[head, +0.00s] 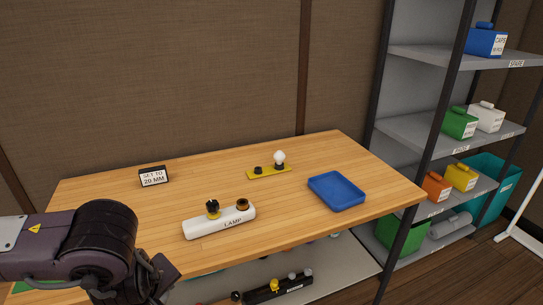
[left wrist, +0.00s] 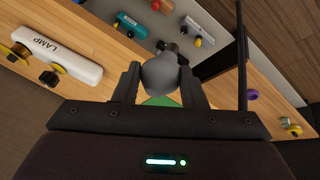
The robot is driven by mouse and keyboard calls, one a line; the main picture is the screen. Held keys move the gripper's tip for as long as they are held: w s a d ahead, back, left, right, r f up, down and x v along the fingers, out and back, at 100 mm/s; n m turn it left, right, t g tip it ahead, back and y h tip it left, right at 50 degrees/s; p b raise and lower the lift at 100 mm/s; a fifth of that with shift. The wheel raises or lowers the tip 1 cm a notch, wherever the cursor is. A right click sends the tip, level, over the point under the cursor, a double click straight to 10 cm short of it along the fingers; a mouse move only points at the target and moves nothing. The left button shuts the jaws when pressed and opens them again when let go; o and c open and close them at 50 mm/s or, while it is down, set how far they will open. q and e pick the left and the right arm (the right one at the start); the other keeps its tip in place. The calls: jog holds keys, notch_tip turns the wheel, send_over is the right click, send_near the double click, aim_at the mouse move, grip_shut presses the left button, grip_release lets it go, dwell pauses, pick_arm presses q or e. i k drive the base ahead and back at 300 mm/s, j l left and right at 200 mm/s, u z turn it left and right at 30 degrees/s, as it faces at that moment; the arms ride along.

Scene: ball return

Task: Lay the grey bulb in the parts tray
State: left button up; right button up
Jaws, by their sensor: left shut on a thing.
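My left gripper (left wrist: 160,70) is shut on the grey bulb (left wrist: 162,77), whose round glass shows between the two fingers in the left wrist view. In the head view my left arm comes in at the lower left, and its gripper and the bulb are hidden or out of frame. An empty blue tray (head: 337,191), the only tray I see, lies on the right part of the wooden table (head: 120,200). My right gripper is not in view.
A white lamp base (head: 219,221) stands at the table's front middle, also in the left wrist view (left wrist: 60,50). A yellow holder (head: 269,172) with a white bulb (head: 279,157) is behind it. A sign (head: 153,177) stands at left. Shelves rise at right.

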aim_at(335, 192)
jog(key=i+l, duration=0.1)
jog(key=l, duration=0.25)
jog(key=i+l+z, duration=0.15)
jog(key=l, duration=0.55)
jog(key=i+l+z, duration=0.1)
jog(key=l, duration=0.25)
jog(key=i, duration=0.05)
